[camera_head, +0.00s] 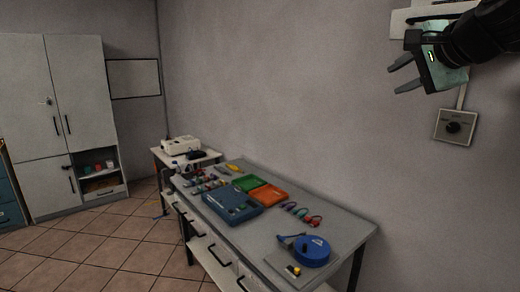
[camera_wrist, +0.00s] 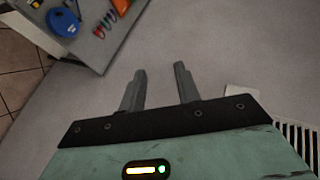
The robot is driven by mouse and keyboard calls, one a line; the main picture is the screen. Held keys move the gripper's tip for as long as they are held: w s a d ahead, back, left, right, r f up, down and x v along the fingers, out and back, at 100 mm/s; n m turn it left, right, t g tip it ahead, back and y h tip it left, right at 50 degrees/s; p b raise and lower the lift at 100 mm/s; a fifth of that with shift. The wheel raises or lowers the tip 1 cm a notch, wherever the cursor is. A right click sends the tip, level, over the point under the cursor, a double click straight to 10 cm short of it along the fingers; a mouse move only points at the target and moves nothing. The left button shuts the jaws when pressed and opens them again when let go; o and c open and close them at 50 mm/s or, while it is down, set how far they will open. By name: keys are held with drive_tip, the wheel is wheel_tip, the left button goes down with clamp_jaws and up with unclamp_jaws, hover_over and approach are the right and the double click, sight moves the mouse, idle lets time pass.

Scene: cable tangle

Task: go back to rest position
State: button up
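My gripper (camera_head: 400,77) is raised high at the upper right in the head view, well above and to the right of the workbench. In the wrist view my gripper (camera_wrist: 160,85) shows two fingers standing apart with only the plain wall between them. It is open and holds nothing. The workbench (camera_head: 345,226) lies below, and its corner also shows at the upper left of the wrist view. No cable is in my gripper.
On the workbench are a blue round reel (camera_head: 311,251), a blue case (camera_head: 232,206), green (camera_head: 246,183) and orange (camera_head: 268,195) trays and several small coiled cables. A wall switch box (camera_head: 455,127) is close below my arm. Tiled floor is free at left.

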drive_tip(key=s+a+f+n+g+y+b, duration=0.15)
drive_tip(key=s+a+f+n+g, duration=0.25)
drive_tip(key=s+a+f+n, duration=0.55)
drive_tip(key=s+a+f+n+g+y+b, duration=0.15)
drive_tip(key=s+a+f+g, duration=0.35)
drive_tip(key=f, duration=1)
drive_tip(key=s+f+n+g+h+b, duration=0.2)
drive_tip(key=s+f+n+g+h, duration=0.1)
drive_tip(key=s+f+n, duration=0.7)
drive_tip(key=s+f+h, duration=0.1)
drive_tip(key=s+f, duration=0.2)
drive_tip(key=s, duration=0.3)
drive_tip(key=shift+s+a+f+n+g+h+b, duration=0.15)
drive_tip(key=shift+a+f+n+g+h+b, duration=0.15)
drive_tip(key=shift+n+g+b, duration=0.1)
drive_tip(key=shift+o, duration=0.4)
drive_tip(key=shift+d+r, duration=0.1)
